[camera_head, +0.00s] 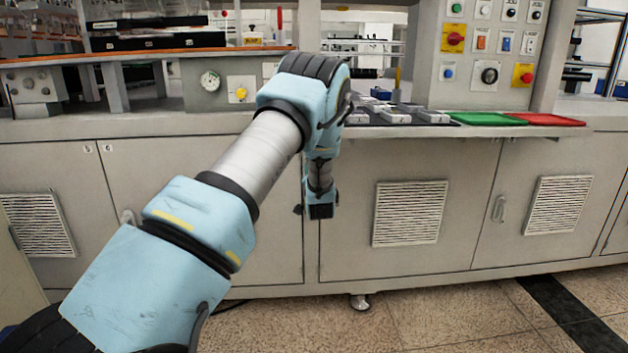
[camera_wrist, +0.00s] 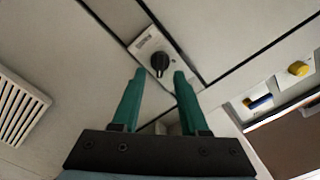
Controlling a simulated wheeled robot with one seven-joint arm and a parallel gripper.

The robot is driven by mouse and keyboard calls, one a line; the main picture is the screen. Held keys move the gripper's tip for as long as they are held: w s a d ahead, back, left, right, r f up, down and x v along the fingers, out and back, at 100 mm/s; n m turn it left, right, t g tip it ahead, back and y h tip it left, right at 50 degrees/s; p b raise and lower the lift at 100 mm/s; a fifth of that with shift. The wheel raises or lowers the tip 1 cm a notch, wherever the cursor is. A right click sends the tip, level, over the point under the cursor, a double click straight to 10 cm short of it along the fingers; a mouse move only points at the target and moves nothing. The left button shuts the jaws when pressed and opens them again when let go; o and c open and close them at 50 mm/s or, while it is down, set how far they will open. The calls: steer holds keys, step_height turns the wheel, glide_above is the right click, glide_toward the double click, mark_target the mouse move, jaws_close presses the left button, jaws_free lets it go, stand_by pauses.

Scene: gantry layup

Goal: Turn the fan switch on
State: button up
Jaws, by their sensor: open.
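In the wrist view, a black rotary knob (camera_wrist: 160,61) sits on a small white plate (camera_wrist: 149,41) with lettering too small to read. I cannot confirm from its label that it is the fan switch. My gripper (camera_wrist: 158,76) has two green fingers, spread apart and empty. The knob shows just beyond and between the fingertips; I cannot tell whether they touch it. In the head view, my gripper (camera_head: 320,210) hangs in front of the grey cabinet doors, its fingers not clearly visible. The knob is not identifiable there, possibly hidden by my arm.
A control panel (camera_head: 490,55) with several buttons and switches stands at the upper right. Green (camera_head: 485,118) and red (camera_head: 545,119) trays lie on the counter below it. A yellow knob (camera_head: 241,93) and a gauge (camera_head: 210,81) are left of my arm. The floor in front is clear.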

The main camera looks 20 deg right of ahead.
steer(key=s+a, duration=0.1)
steer(key=s, duration=0.5)
steer(key=shift+s, duration=0.15)
steer(key=shift+a, duration=0.1)
steer(key=s+a+n+g+y, duration=0.1)
steer(key=s+a+n+g, duration=0.25)
steer(key=a, duration=0.35)
steer(key=s+a+n+g+y, duration=0.15)
steer(key=a+g, duration=0.25)
steer(key=a, duration=0.4)
steer(key=s+a+r+n+g, duration=0.1)
steer(key=s+a+n+g, duration=0.15)
steer(key=s+a, duration=0.45)
steer(key=s+a+n+g, duration=0.1)
steer(key=s+a+g, duration=0.2)
steer(key=s, duration=0.8)
steer(key=s+a+r+n+g, duration=0.1)
steer(key=s+a+n+g, duration=0.15)
steer(key=s+a, duration=0.5)
step_height(320, 180, up, 18)
steer(key=s+d+m+p, duration=0.1)
steer(key=d+p, duration=0.1)
steer(key=p, duration=1.5)
steer(key=shift+s+f+y+p, duration=0.25)
steer(key=shift+s+y+p, duration=0.05)
steer(key=shift+y+p, duration=0.05)
steer(key=shift+g, duration=0.25)
